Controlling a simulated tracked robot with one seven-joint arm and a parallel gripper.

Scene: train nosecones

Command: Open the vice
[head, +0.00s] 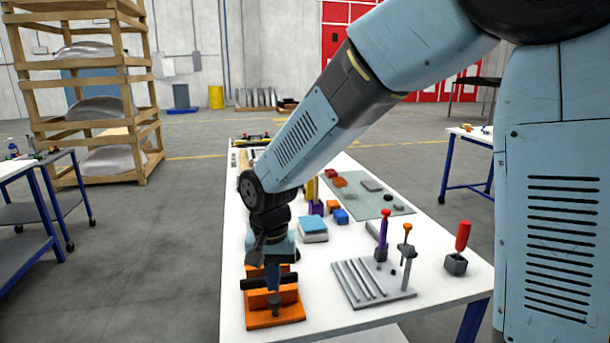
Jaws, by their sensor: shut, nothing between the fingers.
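The orange vice (287,313) stands at the near left corner of the white table. Orange blocks rise from its flat base, and a dark round knob shows at its front. My gripper (272,288) points down right over the vice and is shut with nothing in it. It covers part of the vice. A dark bar lies across the vice behind the gripper; I cannot tell whether the jaws hold it. I cannot tell whether the gripper touches the vice.
On the white table (322,275), a grey grooved plate (362,285) with upright tools lies right of the vice. A red-handled tool (462,237) stands at the right edge. Blue-topped blocks (313,226) and a green mat (375,204) are farther back.

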